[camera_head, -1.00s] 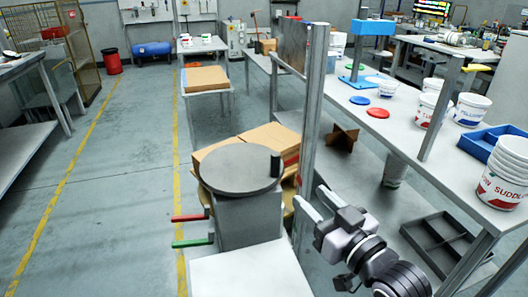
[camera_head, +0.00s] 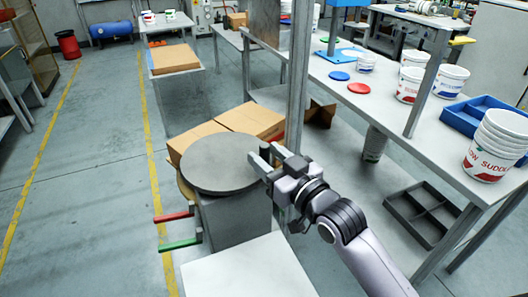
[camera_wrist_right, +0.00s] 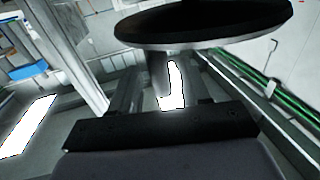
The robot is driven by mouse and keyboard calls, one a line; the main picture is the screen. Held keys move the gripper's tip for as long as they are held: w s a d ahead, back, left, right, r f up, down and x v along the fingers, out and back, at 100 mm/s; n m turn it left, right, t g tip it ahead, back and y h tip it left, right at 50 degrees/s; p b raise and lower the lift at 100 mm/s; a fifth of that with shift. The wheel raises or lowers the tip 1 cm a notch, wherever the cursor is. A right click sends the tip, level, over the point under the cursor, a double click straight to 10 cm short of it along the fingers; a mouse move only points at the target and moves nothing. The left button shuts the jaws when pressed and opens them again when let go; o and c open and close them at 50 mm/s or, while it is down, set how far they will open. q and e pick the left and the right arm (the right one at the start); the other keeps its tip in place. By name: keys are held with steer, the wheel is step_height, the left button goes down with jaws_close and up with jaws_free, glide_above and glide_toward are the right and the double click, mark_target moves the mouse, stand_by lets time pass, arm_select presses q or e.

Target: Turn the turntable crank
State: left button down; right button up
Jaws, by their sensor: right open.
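The turntable is a grey round disc (camera_head: 215,165) on a grey box-shaped pedestal (camera_head: 238,220). Its crank is a short dark upright peg (camera_head: 265,152) near the disc's right edge. My right gripper (camera_head: 267,160) reaches in from the right at this edge, open, with its fingertips close about the peg. In the right wrist view the disc (camera_wrist_right: 205,25) shows at the top, upside down. The peg (camera_wrist_right: 157,82) shows between the two fingers there; I cannot tell whether they touch it. My left gripper is not in view.
Cardboard boxes (camera_head: 250,120) lie behind the disc. Red (camera_head: 173,217) and green (camera_head: 180,244) bars jut out left of the pedestal. A metal post (camera_head: 299,80) and a workbench (camera_head: 400,115) with tubs stand to the right. The floor at left is clear.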

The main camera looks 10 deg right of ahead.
steer(key=shift+x, duration=0.75)
jaws_close()
